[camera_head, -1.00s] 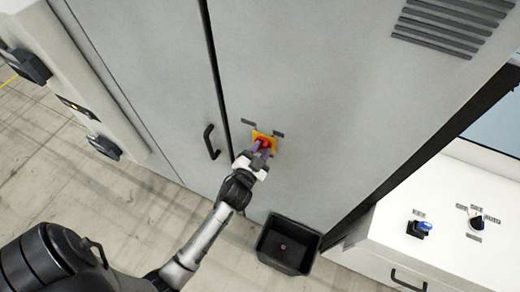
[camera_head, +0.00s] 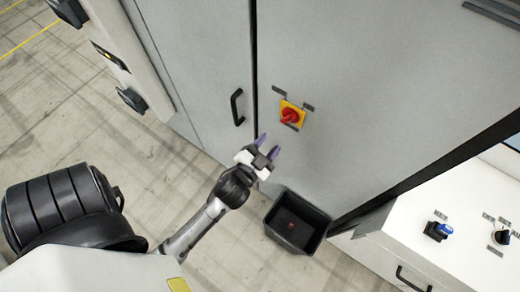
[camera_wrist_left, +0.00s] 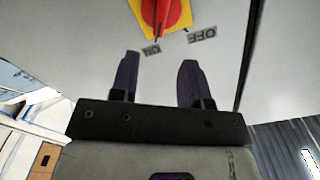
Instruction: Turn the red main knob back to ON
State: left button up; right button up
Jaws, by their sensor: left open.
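The red main knob (camera_head: 290,116) sits on a yellow square plate (camera_head: 299,108) on the grey cabinet door. Two small grey labels are beside the plate. In the left wrist view the red knob (camera_wrist_left: 163,14) is at the top edge, partly cut off. Its ridge runs roughly up and down, one end towards the ON label (camera_wrist_left: 151,49); the OFF label (camera_wrist_left: 202,35) is to the right. My left gripper (camera_head: 269,146) is open and empty, below and left of the knob in the head view, apart from it. Its two purple fingers also show in the left wrist view (camera_wrist_left: 158,80).
A black door handle (camera_head: 237,107) is left of the knob, on the neighbouring door. An open black bin (camera_head: 320,220) with a small reddish thing inside stands on the floor below. A white console (camera_head: 420,255) with a blue switch (camera_head: 445,229) and a black knob (camera_head: 501,237) is at right.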

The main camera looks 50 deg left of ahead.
pick_arm(q)
jog(key=shift+b+v, duration=0.4)
jog(key=shift+v, duration=1.55)
jog(key=s+d+f+n+g+h, duration=0.15)
jog(key=s+f+n+g, duration=0.25)
jog(key=s+f+g, duration=0.5)
jog(key=s+d+r+m+g+h+p, duration=0.2)
jog(key=s+r+m+g+h+p, duration=0.1)
jog(key=p, duration=0.4)
notch_tip(320, 180, up, 2)
jog(key=shift+s+d+r+g+h, duration=0.1)
jog(key=shift+s+d+g+h, duration=0.25)
jog(key=shift+s+g, duration=0.55)
